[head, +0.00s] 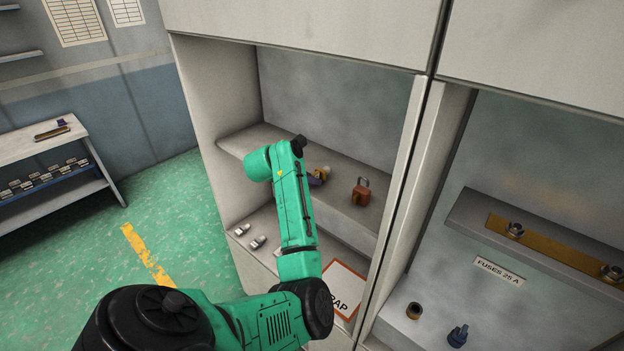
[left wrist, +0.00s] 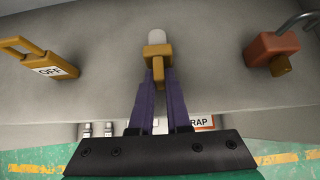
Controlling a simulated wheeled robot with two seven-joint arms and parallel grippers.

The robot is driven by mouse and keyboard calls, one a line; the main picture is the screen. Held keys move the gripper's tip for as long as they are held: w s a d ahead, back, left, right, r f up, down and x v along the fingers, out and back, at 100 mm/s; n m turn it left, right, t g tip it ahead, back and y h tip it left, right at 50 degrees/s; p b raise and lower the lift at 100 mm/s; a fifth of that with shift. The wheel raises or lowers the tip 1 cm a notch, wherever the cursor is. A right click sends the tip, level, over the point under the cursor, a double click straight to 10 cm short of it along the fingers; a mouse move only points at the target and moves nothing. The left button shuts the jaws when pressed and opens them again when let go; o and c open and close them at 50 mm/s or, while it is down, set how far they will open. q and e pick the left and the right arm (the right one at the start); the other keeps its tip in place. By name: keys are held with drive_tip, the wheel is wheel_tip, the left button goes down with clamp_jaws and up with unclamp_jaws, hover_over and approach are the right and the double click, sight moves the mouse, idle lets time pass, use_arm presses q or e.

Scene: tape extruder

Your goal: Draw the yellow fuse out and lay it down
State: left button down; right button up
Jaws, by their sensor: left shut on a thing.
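The yellow fuse (left wrist: 157,51), a tan-yellow body with a whitish rounded end, is between the fingertips of my left gripper (left wrist: 157,75) in the left wrist view. The purple fingers are shut on its near end, and its white end points away over the grey shelf. I cannot tell whether the fuse touches the shelf. In the head view my left gripper (head: 317,178) shows as a small purple patch behind my green arm, over the left cabinet's shelf, with the fuse's pale end (head: 326,170) just visible. My right gripper is not in view.
An orange padlock (head: 361,191) stands on the same shelf (head: 345,212), right of the gripper. Small pale fuses (head: 258,242) sit lower down, near a SCRAP sign (head: 343,287). The right cabinet has a brass bar (head: 560,248) and loose parts below.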

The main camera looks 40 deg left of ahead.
use_arm(q)
drive_tip(key=shift+f, duration=0.1)
drive_tip(key=c, duration=0.8)
unclamp_jaws()
drive_tip(key=shift+s+f, duration=0.1)
drive_tip(key=v, duration=1.4)
drive_tip(key=shift+s+r, duration=0.25)
drive_tip(key=shift+r, duration=0.05)
drive_tip(key=shift+a, duration=0.1)
